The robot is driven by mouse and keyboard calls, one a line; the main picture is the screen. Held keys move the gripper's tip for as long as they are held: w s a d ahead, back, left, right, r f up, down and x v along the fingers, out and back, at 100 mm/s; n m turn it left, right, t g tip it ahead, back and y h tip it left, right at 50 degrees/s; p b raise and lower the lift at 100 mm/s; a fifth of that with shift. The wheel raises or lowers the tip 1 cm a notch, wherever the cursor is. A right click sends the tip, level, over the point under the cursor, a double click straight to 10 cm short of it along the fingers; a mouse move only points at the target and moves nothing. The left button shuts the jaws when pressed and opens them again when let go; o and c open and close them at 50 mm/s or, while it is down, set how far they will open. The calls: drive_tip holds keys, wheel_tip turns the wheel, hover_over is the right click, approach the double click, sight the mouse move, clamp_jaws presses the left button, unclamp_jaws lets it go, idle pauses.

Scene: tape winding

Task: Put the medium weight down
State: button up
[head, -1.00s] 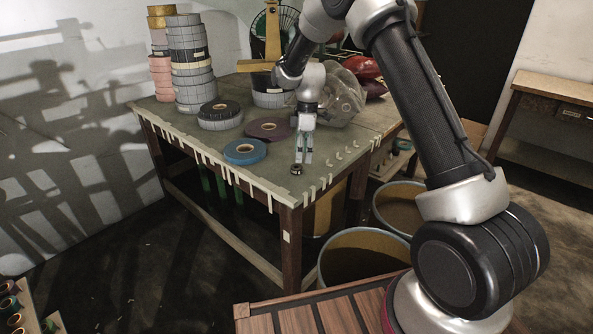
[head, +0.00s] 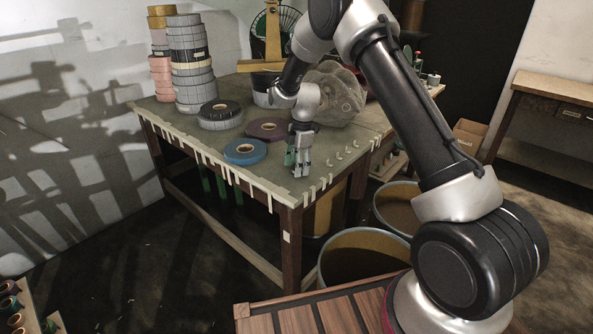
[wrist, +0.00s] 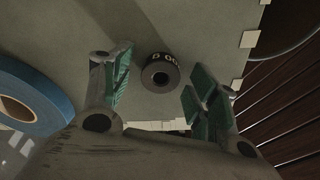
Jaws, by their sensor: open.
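My gripper (head: 299,168) is low over the front corner of the worktable, pointing down. In the wrist view its two green-padded fingers are spread apart, with nothing between them touching the pads. A small dark round weight (wrist: 160,73) with a central hole and pale markings rests on the grey-green tabletop (wrist: 200,30). It appears in the gap between the fingers, apart from both; its size class cannot be read. In the head view the weight cannot be made out and seems hidden by the gripper.
A blue tape roll (head: 245,152) lies left of my gripper, and it also shows in the wrist view (wrist: 35,105). A purple roll (head: 267,129) and a grey roll (head: 220,116) lie behind. Tape strips (head: 316,191) hang along the table edge. Bins (head: 362,258) stand below.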

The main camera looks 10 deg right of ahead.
drive_tip(key=c, duration=1.3)
